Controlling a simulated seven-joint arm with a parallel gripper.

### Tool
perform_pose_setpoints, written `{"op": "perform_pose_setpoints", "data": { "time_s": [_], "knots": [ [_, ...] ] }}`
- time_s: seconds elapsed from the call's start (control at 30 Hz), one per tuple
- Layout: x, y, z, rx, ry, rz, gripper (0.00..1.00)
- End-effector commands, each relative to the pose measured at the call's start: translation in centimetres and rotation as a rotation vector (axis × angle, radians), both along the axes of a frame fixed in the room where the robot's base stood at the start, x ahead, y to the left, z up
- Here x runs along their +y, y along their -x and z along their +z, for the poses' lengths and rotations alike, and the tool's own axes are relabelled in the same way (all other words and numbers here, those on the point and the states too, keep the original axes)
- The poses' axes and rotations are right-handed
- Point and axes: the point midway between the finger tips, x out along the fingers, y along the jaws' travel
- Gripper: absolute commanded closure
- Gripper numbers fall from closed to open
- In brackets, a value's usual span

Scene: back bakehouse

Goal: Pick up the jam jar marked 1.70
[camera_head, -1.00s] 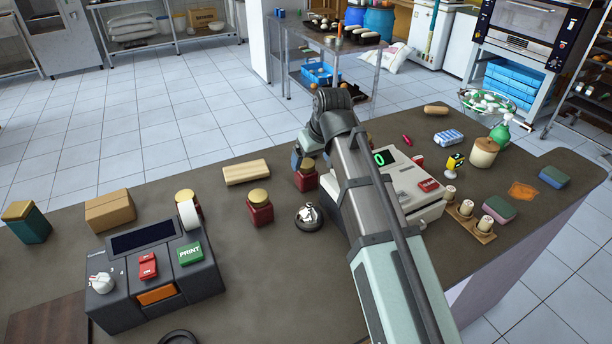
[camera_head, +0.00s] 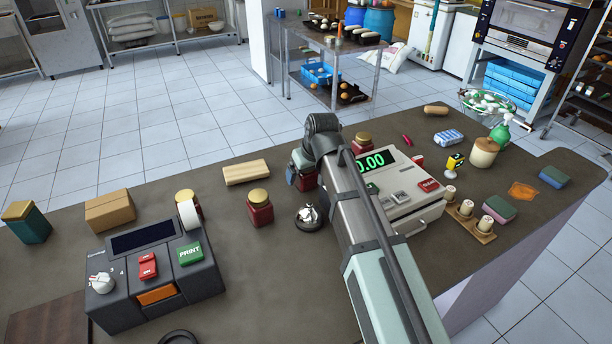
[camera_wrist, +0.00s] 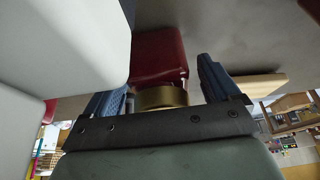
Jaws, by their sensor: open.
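A red jam jar with a gold lid (camera_wrist: 160,60) lies between the two blue fingers of my gripper (camera_wrist: 160,85) in the wrist view; whether they touch it cannot be told. In the head view my open gripper (camera_head: 300,170) is over this jar (camera_head: 310,182), and its lid is hidden. Similar jars stand left of the bell (camera_head: 260,208), behind the label printer (camera_head: 186,195) and behind the cash register (camera_head: 362,140). No 1.70 marking is readable on any jar.
The cash register (camera_head: 432,209) stands close on the right of my arm. A bell (camera_head: 309,217) is in front of the jar at my gripper. A wooden block (camera_head: 246,172) lies to its left, and the label printer (camera_head: 150,270) is at front left.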

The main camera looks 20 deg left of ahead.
Motion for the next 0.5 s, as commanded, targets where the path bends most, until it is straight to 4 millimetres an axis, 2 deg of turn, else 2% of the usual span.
{"op": "perform_pose_setpoints", "data": {
  "time_s": [0.2, 0.5],
  "knots": [
    [0.02, -0.01, -0.02, 0.000, 0.000, 0.000, 0.12],
    [0.01, 0.00, -0.01, 0.000, 0.000, 0.000, 0.40]
  ]
}}
